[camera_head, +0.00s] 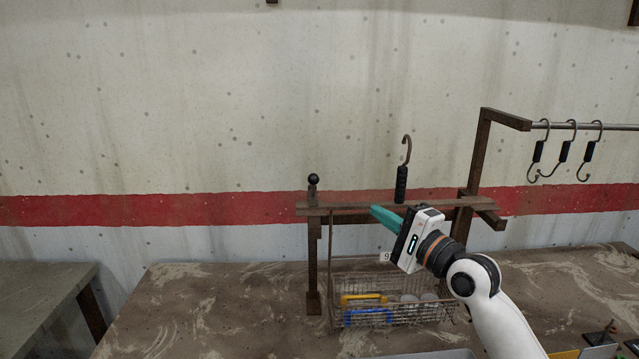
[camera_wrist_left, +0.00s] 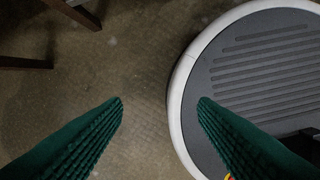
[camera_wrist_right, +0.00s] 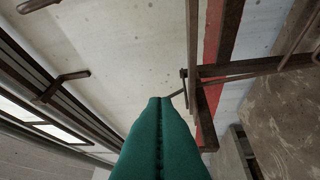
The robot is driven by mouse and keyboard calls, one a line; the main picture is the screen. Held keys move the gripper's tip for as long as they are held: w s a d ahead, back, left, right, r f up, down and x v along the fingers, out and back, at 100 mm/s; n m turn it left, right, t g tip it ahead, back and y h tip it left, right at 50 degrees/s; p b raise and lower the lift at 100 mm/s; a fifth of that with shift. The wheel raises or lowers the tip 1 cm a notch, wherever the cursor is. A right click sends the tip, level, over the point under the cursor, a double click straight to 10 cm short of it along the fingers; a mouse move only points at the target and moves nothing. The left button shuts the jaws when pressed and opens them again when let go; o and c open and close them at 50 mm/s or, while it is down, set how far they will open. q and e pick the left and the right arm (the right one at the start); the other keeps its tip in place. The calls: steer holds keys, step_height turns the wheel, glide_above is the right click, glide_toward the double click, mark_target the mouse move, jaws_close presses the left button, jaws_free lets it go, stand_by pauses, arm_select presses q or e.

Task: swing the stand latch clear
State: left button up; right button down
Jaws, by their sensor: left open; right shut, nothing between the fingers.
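The stand (camera_head: 313,262) is a brown frame on the table, with a flat horizontal bar (camera_head: 345,209) across its top. A black ball knob (camera_head: 313,179) stands at the bar's left end; I cannot tell for certain which part is the latch. My right gripper (camera_head: 374,210) is shut and empty, its teal fingers pointing left at the bar's middle; contact is unclear. In the right wrist view its closed tips (camera_wrist_right: 160,100) appear beside brown bars (camera_wrist_right: 240,70). My left gripper (camera_wrist_left: 160,100) is open and empty over the floor, outside the head view.
A wire basket (camera_head: 338,291) with yellow and blue items sits below the bar. A hook with a black grip (camera_head: 402,184) stands above it. Several hooks hang from a rail (camera_head: 615,127) at right. The table (camera_head: 215,310) is clear at left.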

mark_target(317, 183)
arm_select(q)
steer(key=s+d, duration=0.3)
steer(key=s, duration=0.2)
steer(key=r+p, duration=0.1)
steer(key=w+r+p, duration=0.1)
steer(key=r+p, duration=0.1)
steer(key=a+r+p, duration=0.1)
steer(key=shift+w+r, duration=0.15)
steer(key=shift+w, duration=0.25)
arm_select(e)
steer(key=s+a+x, duration=0.1)
steer(key=a+x, duration=0.1)
steer(key=x, duration=1)
steer(key=shift+s+a+r, duration=0.2)
steer(key=shift+s+r, duration=0.1)
steer(key=shift+s+a+r+p, duration=0.2)
steer(key=shift+a+p, duration=0.4)
steer(key=shift+p, duration=0.35)
steer(key=shift+a+f, duration=0.1)
steer(key=shift+f, duration=0.05)
arm_select(q)
steer(key=shift+r, duration=0.6)
